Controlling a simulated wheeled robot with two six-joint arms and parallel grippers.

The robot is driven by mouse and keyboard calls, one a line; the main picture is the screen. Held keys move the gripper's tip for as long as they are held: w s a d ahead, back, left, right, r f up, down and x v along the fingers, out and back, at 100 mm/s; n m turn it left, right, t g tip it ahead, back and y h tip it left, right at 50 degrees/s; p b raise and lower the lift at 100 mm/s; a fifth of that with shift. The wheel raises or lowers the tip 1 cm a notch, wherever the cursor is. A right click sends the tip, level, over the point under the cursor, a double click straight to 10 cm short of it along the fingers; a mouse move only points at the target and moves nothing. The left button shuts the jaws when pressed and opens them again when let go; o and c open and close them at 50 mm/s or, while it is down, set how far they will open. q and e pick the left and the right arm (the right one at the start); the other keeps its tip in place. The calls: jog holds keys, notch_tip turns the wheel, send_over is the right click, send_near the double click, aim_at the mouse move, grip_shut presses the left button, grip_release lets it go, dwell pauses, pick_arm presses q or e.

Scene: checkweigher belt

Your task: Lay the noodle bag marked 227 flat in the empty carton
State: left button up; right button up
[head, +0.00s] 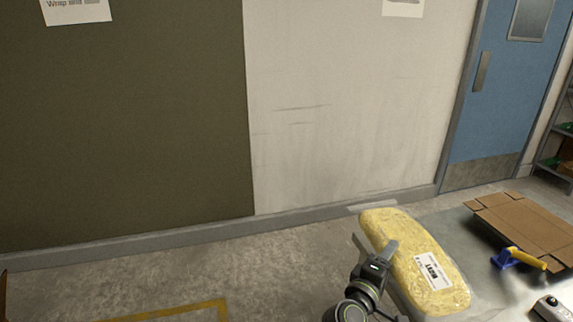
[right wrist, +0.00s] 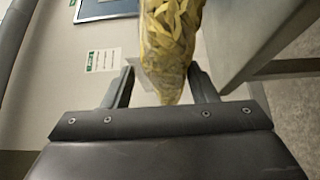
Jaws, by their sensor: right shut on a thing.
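A clear bag of yellow noodles (head: 412,258) with a white label shows at the lower right of the head view. The label's print is too small to read for certain. My right gripper (head: 376,246) is shut on the bag at its left side. In the right wrist view the bag (right wrist: 172,45) sits between the two fingers of the right gripper (right wrist: 162,88), with clear film near the left finger. The bag is tilted and overlaps the grey table in the head view. No open empty carton shows. My left gripper is not in view.
Open floor lies left of the table.

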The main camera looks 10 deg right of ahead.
jog(key=shift+w+a+r+n+t+y, duration=0.2)
jog(key=shift+a+r+n+t+y, duration=0.1)
jog(key=shift+r, duration=0.35)
jog(key=s+a+r+n+t+y, duration=0.1)
jog(key=a+r+n+t+y, duration=0.5)
jog(key=a+r+n+y, duration=0.3)
jog(key=a+r+y, duration=0.3)
jog(key=r+y, duration=0.1)
jog(key=r, duration=0.1)
jog(key=shift+a+n, duration=0.2)
jog(key=shift+n, duration=0.1)
jog(key=shift+r, duration=0.1)
